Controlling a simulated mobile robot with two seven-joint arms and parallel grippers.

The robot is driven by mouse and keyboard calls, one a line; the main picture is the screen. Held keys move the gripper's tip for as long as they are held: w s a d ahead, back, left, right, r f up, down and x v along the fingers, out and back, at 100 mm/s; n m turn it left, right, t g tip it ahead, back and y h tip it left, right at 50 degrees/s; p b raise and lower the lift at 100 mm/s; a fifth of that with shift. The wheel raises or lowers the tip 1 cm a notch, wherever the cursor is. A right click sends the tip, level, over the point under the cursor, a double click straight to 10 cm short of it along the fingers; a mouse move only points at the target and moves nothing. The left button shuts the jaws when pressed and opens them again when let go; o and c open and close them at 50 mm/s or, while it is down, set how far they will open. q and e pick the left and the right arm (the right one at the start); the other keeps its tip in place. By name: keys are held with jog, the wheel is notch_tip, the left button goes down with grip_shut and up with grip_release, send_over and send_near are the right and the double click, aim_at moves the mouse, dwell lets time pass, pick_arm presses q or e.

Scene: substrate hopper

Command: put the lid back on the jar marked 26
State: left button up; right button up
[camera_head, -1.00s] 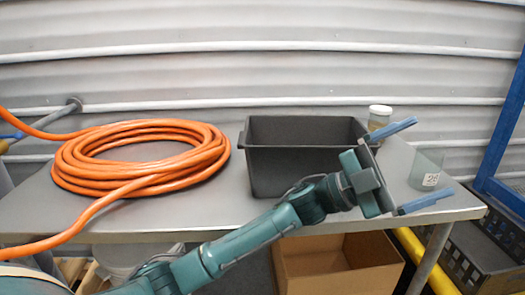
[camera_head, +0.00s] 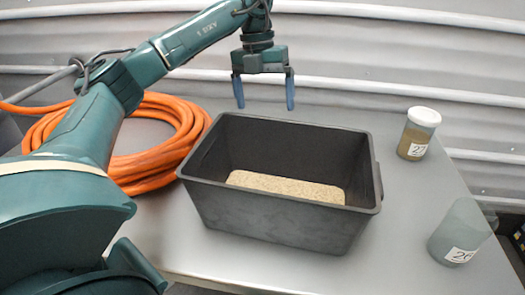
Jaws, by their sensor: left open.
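The jar marked 26 (camera_head: 460,232) stands without a lid near the right front edge of the table. It is clear greenish-grey and looks empty, with its white label facing me. My left gripper (camera_head: 264,92) points down above the back of the table, behind the black tub, far to the left of the jar. Its two blue fingers are spread with nothing between them. A second jar (camera_head: 417,135) stands behind the first, with a white lid (camera_head: 424,117) on it, tan contents and a label that seems to read 27. No loose lid shows. My right gripper is out of view.
A black tub (camera_head: 270,228) with tan granular substrate (camera_head: 285,187) in it stands mid-table. A coil of orange hose (camera_head: 160,155) lies at the left, partly behind my left arm. The table (camera_head: 400,255) is clear between tub and jars. A corrugated wall (camera_head: 420,60) is behind.

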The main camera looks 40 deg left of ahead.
pick_arm(q)
jog(key=a, duration=0.1)
jog(key=a+y, duration=0.1)
jog(key=s+a, duration=0.1)
jog(key=shift+a+f+g+y, duration=0.15)
jog(key=shift+f+g+y, duration=0.15)
jog(key=shift+g+y, duration=0.1)
jog(key=f, duration=0.2)
jog(key=f+b, duration=0.1)
jog(key=f, duration=0.5)
jog(key=shift+s+d, duration=0.2)
jog(key=shift+s, duration=0.2)
jog(key=shift+s+f, duration=0.2)
jog(key=shift+f, duration=2.4)
jog(key=c, duration=1.1)
